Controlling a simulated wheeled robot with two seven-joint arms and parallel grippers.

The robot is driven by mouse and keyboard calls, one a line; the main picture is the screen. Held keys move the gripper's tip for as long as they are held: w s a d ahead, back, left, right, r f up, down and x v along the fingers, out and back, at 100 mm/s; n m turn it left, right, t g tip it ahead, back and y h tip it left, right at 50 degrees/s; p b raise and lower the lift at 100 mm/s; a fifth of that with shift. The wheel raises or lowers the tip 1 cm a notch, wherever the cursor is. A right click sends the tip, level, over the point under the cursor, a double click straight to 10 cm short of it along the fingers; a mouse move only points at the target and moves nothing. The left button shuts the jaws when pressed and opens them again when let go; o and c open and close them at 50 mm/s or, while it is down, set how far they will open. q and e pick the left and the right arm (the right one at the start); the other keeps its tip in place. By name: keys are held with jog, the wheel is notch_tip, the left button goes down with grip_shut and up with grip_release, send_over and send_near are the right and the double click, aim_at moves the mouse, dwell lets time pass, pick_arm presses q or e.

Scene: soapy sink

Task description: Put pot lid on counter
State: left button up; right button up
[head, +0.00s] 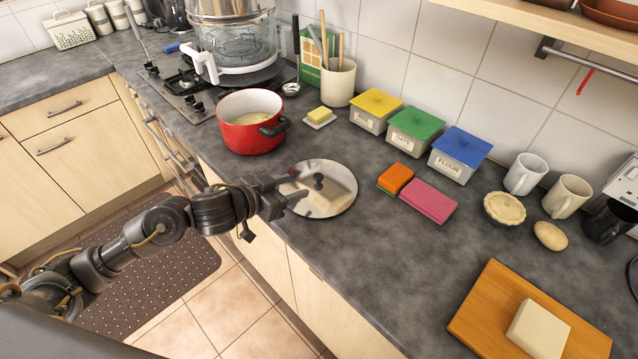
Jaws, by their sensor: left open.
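The round silvery pot lid (338,201) lies flat on the grey counter (355,262), near its front edge, with a small dark knob in its middle. My left gripper (298,186) is open and over the left part of the lid, its fingers pointing towards the knob. The fingers hide some of the lid's left rim. No gap or contact between fingers and knob can be made out for certain. My right gripper is not in view.
A red pot (250,137) without a lid stands just behind. A cutting board (480,317) is at the lower right. The counter between lid and board is bare.

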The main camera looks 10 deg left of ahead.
aim_at(314, 178)
pick_arm(q)
jog(key=x, duration=0.3)
jog(key=shift+w+a, duration=0.1)
jog(key=shift+a, duration=0.05)
jog(key=p+x, duration=0.1)
jog(key=x, duration=0.4)
grip_shut()
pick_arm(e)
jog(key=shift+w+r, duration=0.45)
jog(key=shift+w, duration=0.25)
